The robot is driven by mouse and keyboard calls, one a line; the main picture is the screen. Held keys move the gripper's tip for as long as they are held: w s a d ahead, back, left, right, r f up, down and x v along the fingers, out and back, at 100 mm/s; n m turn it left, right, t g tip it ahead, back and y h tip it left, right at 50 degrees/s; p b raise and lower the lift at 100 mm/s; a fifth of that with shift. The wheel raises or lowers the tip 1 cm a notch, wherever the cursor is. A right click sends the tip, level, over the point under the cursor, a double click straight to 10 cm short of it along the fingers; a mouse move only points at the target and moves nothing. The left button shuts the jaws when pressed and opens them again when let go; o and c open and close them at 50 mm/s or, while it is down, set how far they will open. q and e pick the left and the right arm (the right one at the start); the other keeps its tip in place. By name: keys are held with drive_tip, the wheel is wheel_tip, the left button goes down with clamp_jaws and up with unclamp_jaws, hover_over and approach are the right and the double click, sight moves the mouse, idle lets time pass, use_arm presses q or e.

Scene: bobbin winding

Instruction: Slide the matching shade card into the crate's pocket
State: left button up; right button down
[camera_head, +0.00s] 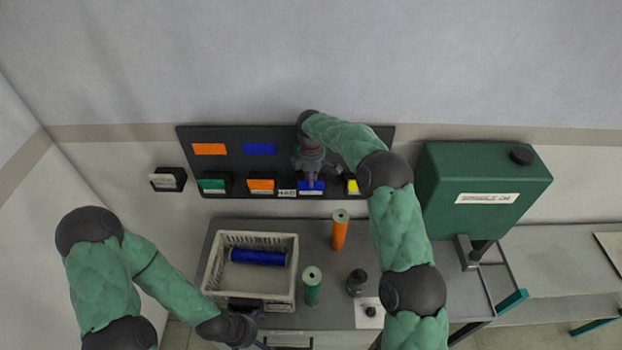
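The pale crate (292,272) stands on the bench with a blue bobbin (258,257) lying in it. A dark piece on its front wall (245,304) looks like the pocket; I see no card in it. On the dark wall board (230,167), a lower row of holders carries a green card (213,185), an orange card (261,184), a blue card (311,187) and a yellow card (352,186). My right gripper (311,178) points down at the blue card; its fingers are too small to judge their grip. My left gripper (250,338) is low at the crate's front, its fingers unclear.
An orange bobbin (339,232) and a green bobbin (312,288) stand right of the crate. A small dark object (356,282) stands near them. A big green tank (483,190) is at the right. Orange (209,149) and blue (260,149) patches mark the board's upper part.

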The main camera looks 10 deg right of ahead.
drive_tip(key=shift+r+p, duration=1.95)
drive_tip(key=shift+r, duration=1.85)
use_arm(q)
wheel_tip(320, 180, up, 4)
drive_tip(key=shift+f, duration=0.1)
use_arm(e)
drive_tip(key=shift+f, duration=0.1)
